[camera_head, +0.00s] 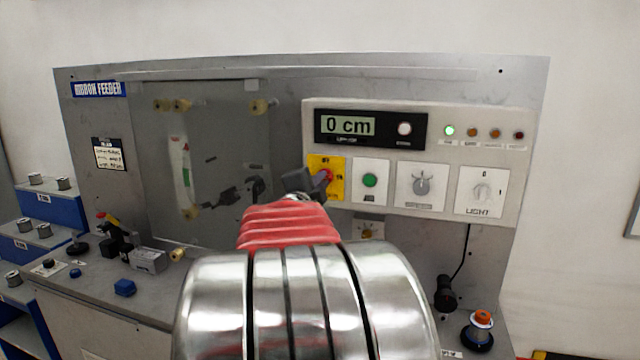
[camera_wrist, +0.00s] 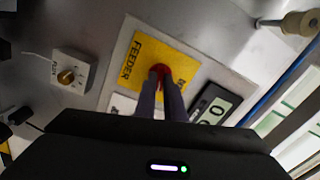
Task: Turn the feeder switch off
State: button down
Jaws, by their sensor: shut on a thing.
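The feeder switch is a red knob (camera_head: 327,176) on a yellow plate (camera_head: 339,190) at the left of the control panel. In the wrist view the yellow plate (camera_wrist: 140,60) reads FEEDER, and the red knob (camera_wrist: 160,69) shows between my fingertips. My gripper (camera_head: 312,180) is shut on the knob; it also shows in the wrist view (camera_wrist: 161,84). The fingers cover most of the knob, so I cannot tell which way it points.
A display (camera_head: 348,126) reads 0 cm above the switch. A green button (camera_head: 370,180), a grey dial (camera_head: 422,186) and a LIGHT knob (camera_head: 482,191) sit to the right. A green lamp (camera_head: 449,131) is lit. A yellow-knobbed box (camera_wrist: 75,71) is nearby.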

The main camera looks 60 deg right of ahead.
jog(key=shift+f+n, duration=0.15)
jog(key=shift+n, duration=3.4)
jog(key=shift+f+n, duration=0.1)
jog(key=shift+n, duration=3.45)
jog(key=c, duration=1.8)
grip_release()
jog(key=shift+r, duration=0.1)
jog(key=shift+c, duration=0.2)
jog(key=s+a, duration=0.2)
jog(key=a, duration=1.1)
jog(key=shift+a, duration=0.25)
